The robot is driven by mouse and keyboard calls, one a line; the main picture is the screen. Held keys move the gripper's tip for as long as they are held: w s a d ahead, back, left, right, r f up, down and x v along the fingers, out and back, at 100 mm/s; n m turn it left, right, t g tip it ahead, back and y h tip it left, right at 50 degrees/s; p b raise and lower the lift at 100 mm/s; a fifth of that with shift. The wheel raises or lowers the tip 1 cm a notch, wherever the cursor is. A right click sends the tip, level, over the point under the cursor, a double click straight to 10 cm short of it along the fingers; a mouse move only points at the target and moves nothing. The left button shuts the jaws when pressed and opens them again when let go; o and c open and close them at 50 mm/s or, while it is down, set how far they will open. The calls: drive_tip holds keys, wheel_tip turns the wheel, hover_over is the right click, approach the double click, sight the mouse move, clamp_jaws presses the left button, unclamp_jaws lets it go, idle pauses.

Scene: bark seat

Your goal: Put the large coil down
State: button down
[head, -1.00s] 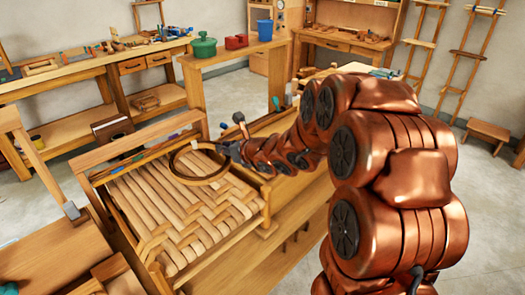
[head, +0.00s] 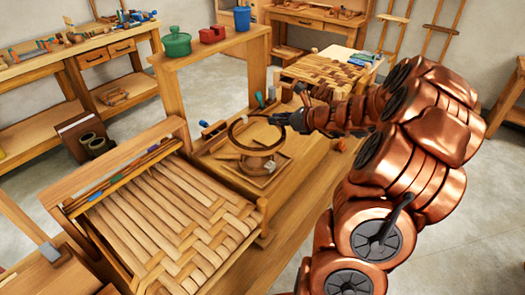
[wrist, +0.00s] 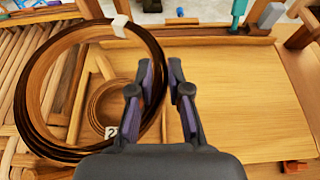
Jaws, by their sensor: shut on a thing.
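The large coil (head: 231,136) is a dark brown ring of bark strip with a pale tag. My gripper (head: 284,118) is shut on its right-hand rim. In the wrist view the large coil (wrist: 29,95) fills the left side, and its rim passes between the fingers of my gripper (wrist: 160,72). The coil is over the wooden workbench (head: 306,152); I cannot tell whether it touches anything below. A smaller coil (wrist: 92,97) lies on the bench and shows through the ring, with a tag beside it.
The woven seat (head: 165,215) stands at left, close to the bench. A bare stretch of bench top (wrist: 235,95) lies right of the coil in the wrist view. Behind, a raised shelf holds a green pot (head: 176,42), a red box (head: 213,34) and a blue bucket (head: 242,18).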

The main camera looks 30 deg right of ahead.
wheel_tip(320, 180, down, 9)
drive_tip(key=shift+r+p, duration=0.1)
drive_tip(key=shift+p, duration=0.45)
drive_tip(key=shift+f+b, duration=0.3)
drive_tip(key=shift+f, duration=0.25)
drive_tip(key=c, duration=1.1)
unclamp_jaws()
drive_tip(key=shift+r, duration=0.1)
